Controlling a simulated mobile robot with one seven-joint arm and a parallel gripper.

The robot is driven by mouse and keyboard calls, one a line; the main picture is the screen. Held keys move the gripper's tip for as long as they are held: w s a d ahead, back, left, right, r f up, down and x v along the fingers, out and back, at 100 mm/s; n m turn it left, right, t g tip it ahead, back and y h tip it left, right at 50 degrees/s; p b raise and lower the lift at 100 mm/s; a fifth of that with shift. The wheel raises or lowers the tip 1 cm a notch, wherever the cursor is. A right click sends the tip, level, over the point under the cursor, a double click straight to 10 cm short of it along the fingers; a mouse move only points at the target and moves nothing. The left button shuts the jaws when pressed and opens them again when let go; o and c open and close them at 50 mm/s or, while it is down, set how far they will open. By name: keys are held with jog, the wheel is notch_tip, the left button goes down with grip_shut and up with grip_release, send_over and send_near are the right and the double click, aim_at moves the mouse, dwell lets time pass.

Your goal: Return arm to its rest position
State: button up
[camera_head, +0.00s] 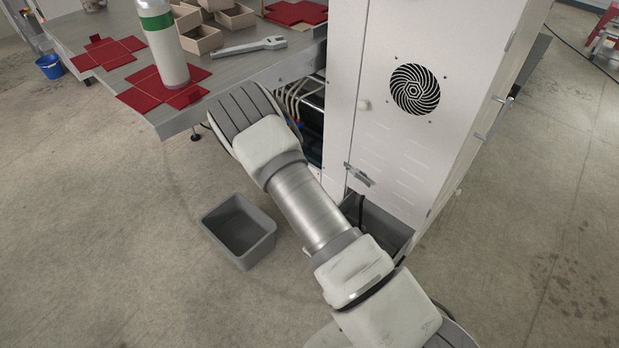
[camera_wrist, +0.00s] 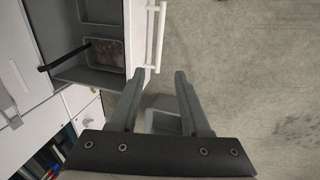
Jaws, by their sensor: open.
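My arm (camera_head: 312,208) reaches from the lower right of the head view up and left, between the worktable and the white cabinet. My gripper is hidden in that view. In the wrist view my gripper (camera_wrist: 158,76) has its two grey fingers apart with nothing held between them. Past the fingers is the concrete floor, with a grey bin (camera_wrist: 163,121) partly visible between them.
The white cabinet (camera_head: 400,140) with a round vent stands close right of my arm. The worktable (camera_head: 120,22) at upper left bears red flat blanks, a bottle (camera_head: 166,55), a wrench (camera_head: 249,47) and small boxes. A grey bin (camera_head: 266,244) sits on open floor left of my arm.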

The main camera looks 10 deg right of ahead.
jog(key=shift+r, duration=0.1)
jog(key=w+r+m+t+y, duration=0.1)
jog(key=w+r+m, duration=0.1)
jog(key=r, duration=1.2)
jog(key=w+r+m+t, duration=0.1)
jog(key=w+r+m, duration=0.15)
jog(key=r, duration=1.25)
jog(key=s+d+r+m+t+y, duration=0.1)
jog(key=s+d+r+m+t, duration=0.15)
jog(key=s+r, duration=1.75)
notch_tip(320, 180, up, 18)
jog(key=p, duration=1.7)
jog(key=shift+w+a+m, duration=0.3)
jog(key=shift+w+a, duration=0.05)
jog(key=shift+w, duration=0.05)
